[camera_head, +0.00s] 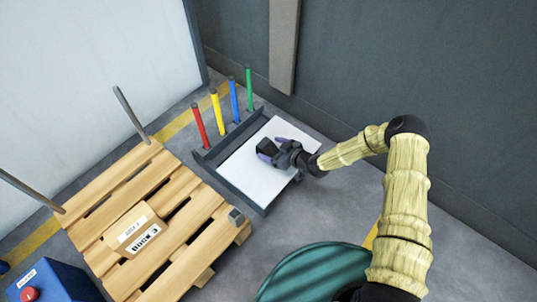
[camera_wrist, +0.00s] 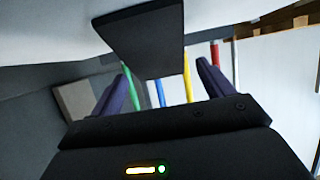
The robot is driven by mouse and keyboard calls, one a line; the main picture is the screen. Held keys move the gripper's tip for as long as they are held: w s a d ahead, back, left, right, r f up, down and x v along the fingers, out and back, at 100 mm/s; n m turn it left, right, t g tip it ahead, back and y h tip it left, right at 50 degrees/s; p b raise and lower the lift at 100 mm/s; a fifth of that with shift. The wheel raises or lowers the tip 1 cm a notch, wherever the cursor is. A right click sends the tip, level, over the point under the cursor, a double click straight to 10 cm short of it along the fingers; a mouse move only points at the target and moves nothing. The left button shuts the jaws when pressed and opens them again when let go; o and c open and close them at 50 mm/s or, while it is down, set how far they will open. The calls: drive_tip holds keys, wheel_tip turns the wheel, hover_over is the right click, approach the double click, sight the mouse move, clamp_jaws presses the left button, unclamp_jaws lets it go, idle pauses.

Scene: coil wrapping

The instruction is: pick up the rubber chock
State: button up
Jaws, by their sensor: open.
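The rubber chock appears to be the black block (camera_head: 266,145) at the white board in the head view. In the wrist view the chock (camera_wrist: 142,38) is a dark, wedge-like shape at top centre. My gripper (camera_head: 273,149) is at the block, with its purple fingers open; they also show in the wrist view (camera_wrist: 163,66). The near edge of the chock appears between the fingertips, with gaps visible to both sides. I cannot tell how deep it sits between them.
The white board lies in a dark-rimmed tray (camera_head: 240,191). Red (camera_head: 200,126), yellow (camera_head: 217,112), blue (camera_head: 234,100) and green (camera_head: 249,88) posts stand along its far side. A wall stands behind.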

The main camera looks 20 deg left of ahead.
sight(269, 147)
drive_tip(key=shift+b+x, duration=0.4)
drive_tip(key=shift+x, duration=0.7)
drive_tip(key=c, duration=1.2)
wheel_tip(269, 147, up, 10)
drive_tip(key=p, duration=0.6)
drive_tip(key=shift+p, duration=0.3)
drive_tip(key=shift+r, duration=0.1)
